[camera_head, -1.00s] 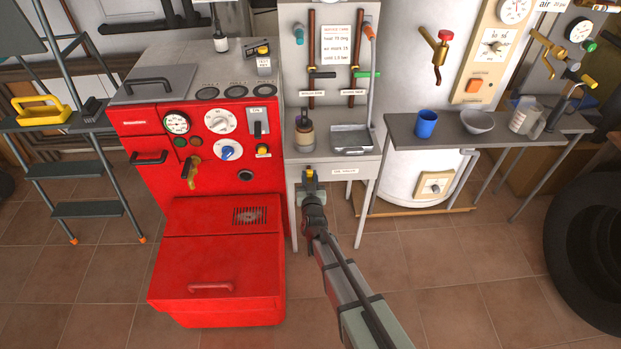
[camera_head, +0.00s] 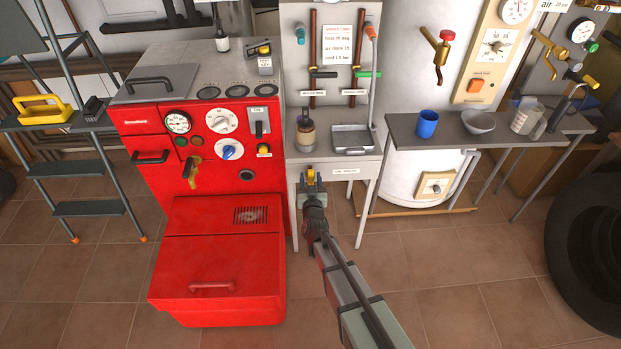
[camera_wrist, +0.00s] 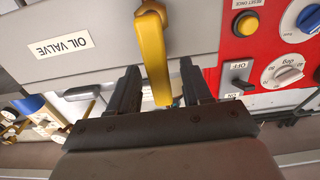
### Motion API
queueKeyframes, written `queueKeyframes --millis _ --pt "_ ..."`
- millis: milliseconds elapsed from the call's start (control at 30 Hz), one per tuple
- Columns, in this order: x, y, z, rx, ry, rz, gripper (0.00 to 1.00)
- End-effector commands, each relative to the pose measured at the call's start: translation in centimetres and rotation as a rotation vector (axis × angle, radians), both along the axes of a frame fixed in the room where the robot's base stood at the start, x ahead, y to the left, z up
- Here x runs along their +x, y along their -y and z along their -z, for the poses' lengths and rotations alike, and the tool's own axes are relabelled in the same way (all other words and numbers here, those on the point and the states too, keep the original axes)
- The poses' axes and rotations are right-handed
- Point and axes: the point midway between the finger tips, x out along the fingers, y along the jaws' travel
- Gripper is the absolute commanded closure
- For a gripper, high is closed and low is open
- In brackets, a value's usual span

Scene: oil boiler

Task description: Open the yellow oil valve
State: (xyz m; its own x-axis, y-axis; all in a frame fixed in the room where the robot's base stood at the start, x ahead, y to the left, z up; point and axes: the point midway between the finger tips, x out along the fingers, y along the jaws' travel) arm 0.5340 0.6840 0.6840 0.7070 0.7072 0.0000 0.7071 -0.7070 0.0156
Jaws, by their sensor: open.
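The yellow oil valve lever (camera_wrist: 154,55) is large in the wrist view, beside a white label reading OIL VALVE (camera_wrist: 62,45). In the head view the lever (camera_head: 310,176) shows small and yellow at the front of the white stand, left of its label. My gripper (camera_wrist: 158,85) is open, with one dark finger on each side of the lever's free end in the wrist view. I cannot tell whether either finger touches the lever. In the head view my gripper (camera_head: 311,187) is at the stand's front, and it hides part of the valve.
The red boiler (camera_head: 225,255) stands close on the left, with a knob, switch and gauge on its front. A metal tray (camera_head: 352,139) and a jar (camera_head: 306,133) are on the stand. A grey table (camera_head: 450,130) with a blue cup is to the right.

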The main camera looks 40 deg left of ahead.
Motion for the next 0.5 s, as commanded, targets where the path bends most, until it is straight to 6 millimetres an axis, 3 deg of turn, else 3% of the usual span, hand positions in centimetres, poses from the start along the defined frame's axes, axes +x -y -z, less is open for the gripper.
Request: queueKeyframes --millis 500 --pt "-6.9 7.0 -0.1 -0.001 -0.001 -0.001 0.51"
